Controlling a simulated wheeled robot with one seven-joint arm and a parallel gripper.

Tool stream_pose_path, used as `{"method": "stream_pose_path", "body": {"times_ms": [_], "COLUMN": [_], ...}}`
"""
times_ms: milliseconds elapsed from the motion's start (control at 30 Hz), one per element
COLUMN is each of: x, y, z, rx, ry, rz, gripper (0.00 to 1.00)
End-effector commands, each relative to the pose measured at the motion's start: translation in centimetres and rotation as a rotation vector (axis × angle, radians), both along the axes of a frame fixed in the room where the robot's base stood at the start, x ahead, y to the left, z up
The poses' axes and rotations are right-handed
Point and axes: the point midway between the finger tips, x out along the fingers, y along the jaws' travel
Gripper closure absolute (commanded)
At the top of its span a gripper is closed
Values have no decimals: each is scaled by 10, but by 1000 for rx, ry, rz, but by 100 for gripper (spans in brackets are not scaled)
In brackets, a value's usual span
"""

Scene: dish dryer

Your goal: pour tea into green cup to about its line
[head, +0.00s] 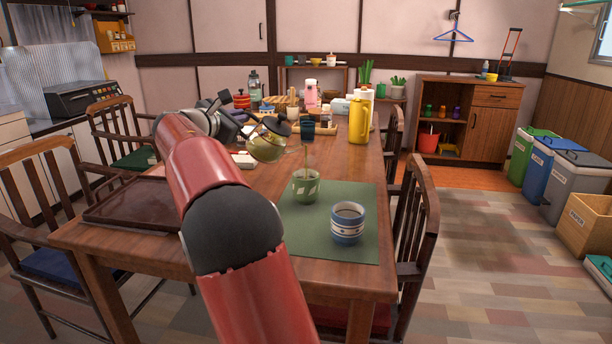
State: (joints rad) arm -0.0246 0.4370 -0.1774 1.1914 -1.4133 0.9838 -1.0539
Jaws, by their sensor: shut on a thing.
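A glass teapot (266,144) with a dark lid and yellowish tea is tilted, its spout to the right. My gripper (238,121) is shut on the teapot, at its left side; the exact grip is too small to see. The green cup (306,188) stands upright on the green mat (330,204), below and to the right of the teapot. A thin yellowish stream runs from the spout down into the cup. The tea level inside the cup and its line cannot be made out.
A blue and white cup (347,226) stands on the mat, right of the green cup. A brown tray (135,207) lies at the table's left. A yellow flask (359,122), bottles and other items crowd the far end. Chairs surround the wooden table (255,190).

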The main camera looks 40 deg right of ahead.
Motion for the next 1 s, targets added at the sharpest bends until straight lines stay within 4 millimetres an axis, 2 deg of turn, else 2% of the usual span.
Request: {"method": "stream_pose_path", "body": {"times_ms": [1000], "x": [-4], "y": [-3], "z": [6], "rx": [12], "ry": [-22], "rz": [-1], "gripper": [100]}}
